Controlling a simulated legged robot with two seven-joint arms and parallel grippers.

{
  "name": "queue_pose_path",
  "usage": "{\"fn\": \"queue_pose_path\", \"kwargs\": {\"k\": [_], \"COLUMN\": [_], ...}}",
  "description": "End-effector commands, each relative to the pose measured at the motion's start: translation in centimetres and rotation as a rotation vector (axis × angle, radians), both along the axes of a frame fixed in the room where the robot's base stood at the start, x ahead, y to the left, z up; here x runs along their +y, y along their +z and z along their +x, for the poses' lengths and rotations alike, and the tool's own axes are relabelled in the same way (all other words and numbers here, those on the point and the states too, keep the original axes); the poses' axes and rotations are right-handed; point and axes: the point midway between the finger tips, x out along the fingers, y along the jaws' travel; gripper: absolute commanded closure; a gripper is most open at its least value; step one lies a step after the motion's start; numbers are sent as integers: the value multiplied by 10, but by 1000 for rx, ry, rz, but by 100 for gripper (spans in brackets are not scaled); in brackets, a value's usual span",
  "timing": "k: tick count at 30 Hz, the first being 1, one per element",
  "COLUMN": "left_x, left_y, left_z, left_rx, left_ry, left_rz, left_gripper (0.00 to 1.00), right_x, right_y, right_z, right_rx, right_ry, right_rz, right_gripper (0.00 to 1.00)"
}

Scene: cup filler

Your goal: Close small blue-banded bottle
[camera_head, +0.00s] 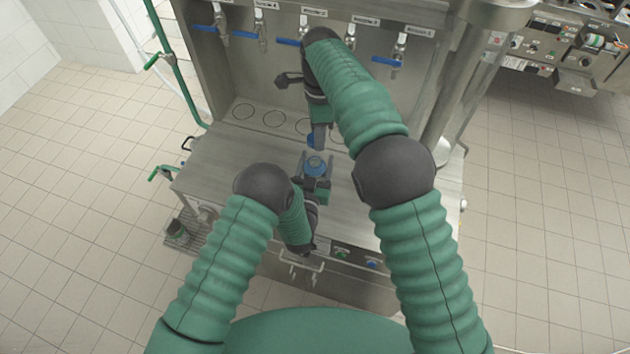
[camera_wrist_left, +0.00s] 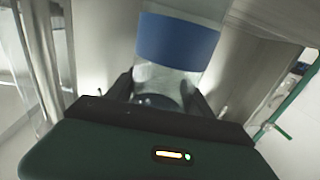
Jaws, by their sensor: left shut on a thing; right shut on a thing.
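The small blue-banded bottle (camera_wrist_left: 178,42) is clear, with a broad blue band, and looks roughly upright in the left wrist view. In the head view its round blue top part (camera_head: 315,166) shows over the counter. My left gripper (camera_head: 315,181) is shut on the bottle from the near side; its fingers (camera_wrist_left: 160,92) flank the clear part below the band. My right gripper (camera_head: 316,137) points down just behind the bottle. It is shut on a small blue piece (camera_head: 311,141), mostly hidden, which looks like a cap. The piece and the bottle look apart.
The steel counter (camera_head: 235,165) is mostly clear around the grippers. A row of taps with blue levers (camera_head: 387,61) hangs on the back panel, above ring marks (camera_head: 273,118) on the counter. A green hose (camera_head: 178,75) runs down at the left.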

Motion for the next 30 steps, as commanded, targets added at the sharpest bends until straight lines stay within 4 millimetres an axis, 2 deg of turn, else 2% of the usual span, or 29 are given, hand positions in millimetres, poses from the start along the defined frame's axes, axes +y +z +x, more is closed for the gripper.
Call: {"fn": "queue_pose_path", "kwargs": {"k": [1,9,10,15,24,30], "left_x": [0,0,0,0,0,0], "left_y": [0,0,0,0,0,-1], "left_z": [0,0,0,0,0,0], "left_rx": [0,0,0,0,1,1], "left_ry": [-1,0,0,0,0,1], "left_rz": [-1,0,0,0,0,1], "left_gripper": [63,99,100,100,100,100], "right_x": [0,0,0,0,0,0], "right_y": [0,0,0,-4,-45,-48], "right_z": [0,0,0,0,-1,-1], "right_rx": [0,0,0,2,6,4], "right_ry": [0,0,0,0,0,0], "right_rz": [0,0,0,-1,-6,-5], "right_gripper": [100,100,100,100,100,100]}}
